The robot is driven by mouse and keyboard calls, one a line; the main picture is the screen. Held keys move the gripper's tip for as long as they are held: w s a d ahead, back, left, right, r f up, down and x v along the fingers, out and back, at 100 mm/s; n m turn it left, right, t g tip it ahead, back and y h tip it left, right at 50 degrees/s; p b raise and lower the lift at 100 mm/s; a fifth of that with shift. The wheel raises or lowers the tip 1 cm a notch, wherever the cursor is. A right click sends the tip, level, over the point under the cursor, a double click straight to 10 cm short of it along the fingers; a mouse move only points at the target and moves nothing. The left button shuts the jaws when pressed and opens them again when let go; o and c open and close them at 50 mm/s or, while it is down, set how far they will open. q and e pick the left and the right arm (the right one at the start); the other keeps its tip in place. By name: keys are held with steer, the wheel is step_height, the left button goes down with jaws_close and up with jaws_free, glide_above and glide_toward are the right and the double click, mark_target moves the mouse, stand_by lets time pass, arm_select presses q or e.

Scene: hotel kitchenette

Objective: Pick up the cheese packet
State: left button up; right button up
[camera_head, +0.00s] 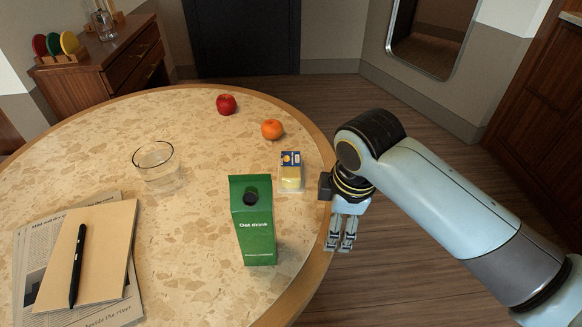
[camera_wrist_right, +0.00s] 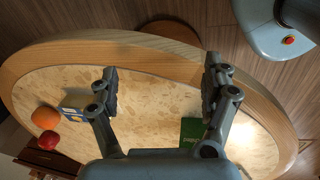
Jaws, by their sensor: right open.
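The cheese packet (camera_head: 291,172), pale yellow with a blue printed end, lies on the round table near its right edge, between the orange and the green carton. In the right wrist view the packet (camera_wrist_right: 72,113) shows at the left, beside the orange and partly out of sight near my finger. My right gripper (camera_head: 341,244) is at the table's right rim, right of the packet and nearer the camera, with its fingers pointing down. In the right wrist view its fingers (camera_wrist_right: 161,75) are spread apart with nothing between them. My left gripper is not in view.
The green oat drink carton (camera_head: 256,222) stands just left of and nearer than the packet. An orange (camera_head: 272,129) and a red apple (camera_head: 226,104) lie behind it. A glass (camera_head: 157,166), a notebook (camera_head: 88,250) and a pen (camera_head: 77,266) are to the left.

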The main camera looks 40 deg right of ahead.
steer(key=w+r+n, duration=0.1)
steer(key=w+n, duration=0.2)
steer(key=w+r+n, duration=0.1)
steer(key=w+n, duration=0.2)
steer(key=w+d+r+n+g, duration=0.1)
steer(key=w+n, duration=0.1)
steer(key=w, duration=0.1)
steer(key=shift+w+r+n+p, duration=0.1)
steer(key=shift+r+n+p, duration=0.1)
steer(key=shift+n+p, duration=0.2)
steer(key=w+r+n+g, duration=0.1)
steer(key=w+r+n, duration=0.5)
steer(key=w+n, duration=0.3)
steer(key=n, duration=0.1)
glide_above(291, 164)
steer(key=shift+y, duration=0.4)
step_height(291, 164, down, 4)
steer(key=shift+a+f, duration=0.1)
steer(key=shift+f, duration=0.15)
step_height(291, 164, down, 6)
steer(key=shift+r+b, duration=0.15)
steer(key=shift+b, duration=0.35)
steer(key=shift+c, duration=0.4)
steer(key=c, duration=1.5)
steer(key=shift+r, duration=0.1)
